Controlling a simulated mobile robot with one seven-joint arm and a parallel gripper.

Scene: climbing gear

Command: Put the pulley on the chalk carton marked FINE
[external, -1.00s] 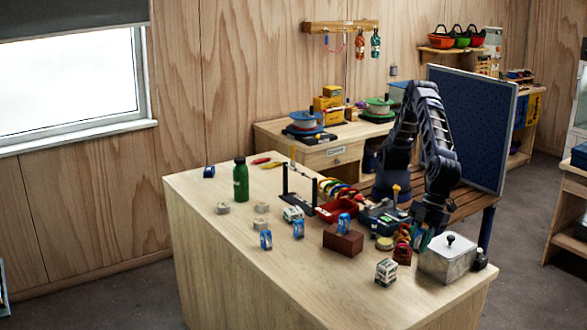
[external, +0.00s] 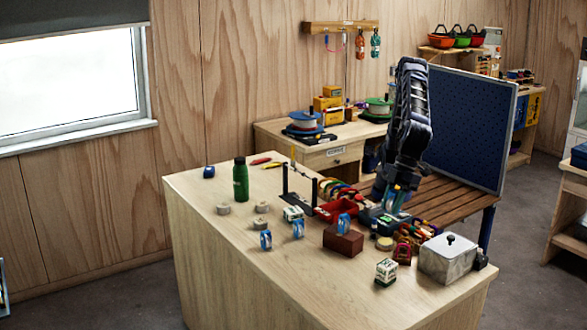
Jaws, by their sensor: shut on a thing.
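My gripper (external: 390,207) points down above the dark tray (external: 377,222) on the wooden counter. It is shut on a small, mostly hidden thing that looks like the pulley; a bit of blue-green shows at the fingertips. Two small white and green cartons look like chalk cartons. One carton (external: 386,271) stands near the front edge, in front of the red gear. The other carton (external: 292,214) stands further back on the left, beside the dark wire stand. Their lettering is too small to read, so I cannot tell which is marked FINE.
A grey lidded metal box (external: 448,258) and red gear (external: 402,252) stand on the right. A brown block (external: 343,240) bears a blue roll (external: 343,223). Blue rolls, pale discs and a green bottle (external: 241,180) stand leftward. The counter's front left is clear.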

